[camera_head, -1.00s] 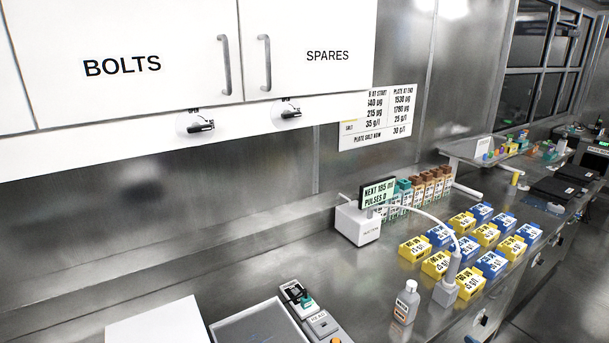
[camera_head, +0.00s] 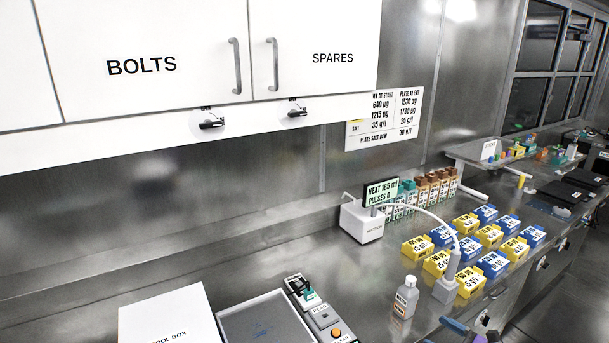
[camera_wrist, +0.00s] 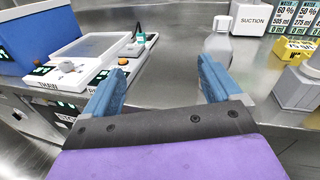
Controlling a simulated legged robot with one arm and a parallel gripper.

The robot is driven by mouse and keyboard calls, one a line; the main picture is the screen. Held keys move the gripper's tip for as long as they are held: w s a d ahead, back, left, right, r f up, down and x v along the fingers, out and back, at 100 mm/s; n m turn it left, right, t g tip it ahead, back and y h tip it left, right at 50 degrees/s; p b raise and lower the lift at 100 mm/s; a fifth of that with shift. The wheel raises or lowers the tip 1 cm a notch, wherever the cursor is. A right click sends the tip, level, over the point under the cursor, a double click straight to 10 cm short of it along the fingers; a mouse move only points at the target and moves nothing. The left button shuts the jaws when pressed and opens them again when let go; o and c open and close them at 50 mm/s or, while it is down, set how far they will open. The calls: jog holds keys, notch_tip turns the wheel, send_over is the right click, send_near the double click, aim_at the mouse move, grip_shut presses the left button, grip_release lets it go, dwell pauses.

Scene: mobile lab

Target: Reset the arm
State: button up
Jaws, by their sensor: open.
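My gripper (camera_wrist: 158,88) shows in the wrist view with its two blue fingers spread wide apart and nothing between them. Bare steel counter shows beyond the fingers. A part of my arm in blue and purple (camera_head: 462,332) enters at the bottom edge of the head view, in front of the counter (camera_head: 330,265). My gripper's fingertips cannot be made out clearly there. A grey bottle (camera_head: 404,300) stands upright on the counter close to that part. The bottle also shows in the wrist view (camera_wrist: 217,50), just beyond the right finger.
A white suction box (camera_head: 362,222) with a hose stands behind the bottle. Several yellow and blue boxes (camera_head: 490,237) fill the right. A grey tray (camera_head: 262,325) and a white cool box (camera_head: 170,320) are at front left. Cupboards (camera_head: 145,50) hang above. The middle counter is clear.

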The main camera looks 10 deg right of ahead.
jog(key=w+a+r+n+g+y, duration=0.25)
jog(key=a+r+n+g, duration=0.35)
jog(key=a, duration=0.5)
jog(key=s+a+r+n+g, duration=0.4)
jog(key=s+a+r+n, duration=0.15)
jog(key=a, duration=0.55)
jog(key=s+a+r+n+g, duration=0.4)
jog(key=s+a+r, duration=0.2)
jog(key=a, duration=0.5)
jog(key=s+a+r+n+g+h, duration=0.1)
jog(key=s+a+n+g+h, duration=0.15)
jog(key=s, duration=0.55)
jog(key=s+a+r+n+g+h, duration=0.1)
jog(key=s+a+n+h, duration=0.1)
jog(key=s+n+h, duration=0.35)
jog(key=s+d+n+t+h, duration=0.1)
jog(key=s+d+n+h, duration=0.3)
jog(key=s, duration=0.9)
jog(key=shift+s+d+h, duration=0.3)
jog(key=shift+d+h, duration=0.35)
jog(key=shift+d, duration=0.4)
